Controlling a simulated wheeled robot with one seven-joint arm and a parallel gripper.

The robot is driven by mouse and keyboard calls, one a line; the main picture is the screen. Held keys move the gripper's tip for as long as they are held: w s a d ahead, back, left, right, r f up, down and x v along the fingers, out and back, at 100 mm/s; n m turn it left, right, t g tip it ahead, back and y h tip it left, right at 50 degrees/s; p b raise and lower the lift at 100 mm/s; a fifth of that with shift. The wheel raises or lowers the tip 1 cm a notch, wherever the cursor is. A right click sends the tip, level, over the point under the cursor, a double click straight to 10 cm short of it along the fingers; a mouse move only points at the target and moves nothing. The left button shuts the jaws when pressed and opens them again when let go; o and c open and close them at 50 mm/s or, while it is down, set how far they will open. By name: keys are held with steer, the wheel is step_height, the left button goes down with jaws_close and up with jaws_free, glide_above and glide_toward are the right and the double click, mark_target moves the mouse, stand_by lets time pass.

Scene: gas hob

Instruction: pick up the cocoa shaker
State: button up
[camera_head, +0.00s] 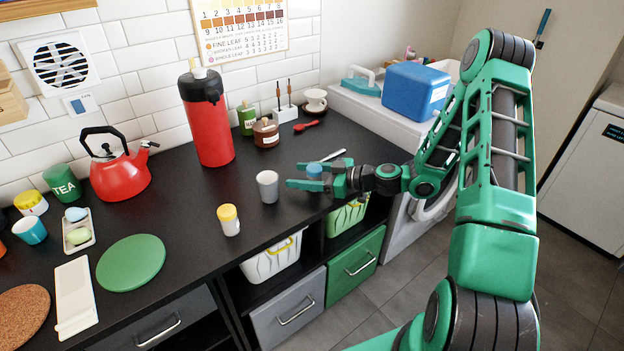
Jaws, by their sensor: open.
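My gripper (293,175) is open above the right part of the black counter, with its fingers pointing left. A small blue-topped item (314,169) shows between its fingers; its lower part is hidden, and I cannot tell whether the fingers touch it. A pale shaker-like container with a yellow lid (229,220) stands upright near the counter's front edge, left of my gripper. A brown jar with a pale label (266,133) stands farther back. No label reading cocoa is legible, so I cannot tell which of these is the cocoa shaker.
A grey cup (267,187) stands just left of my fingertips. A red kettle (120,175) and a green round mat (131,263) are at left. Bare counter lies between.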

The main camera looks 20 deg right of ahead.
steer(key=c, duration=1.2)
steer(key=shift+o, duration=0.2)
steer(key=shift+r, duration=0.1)
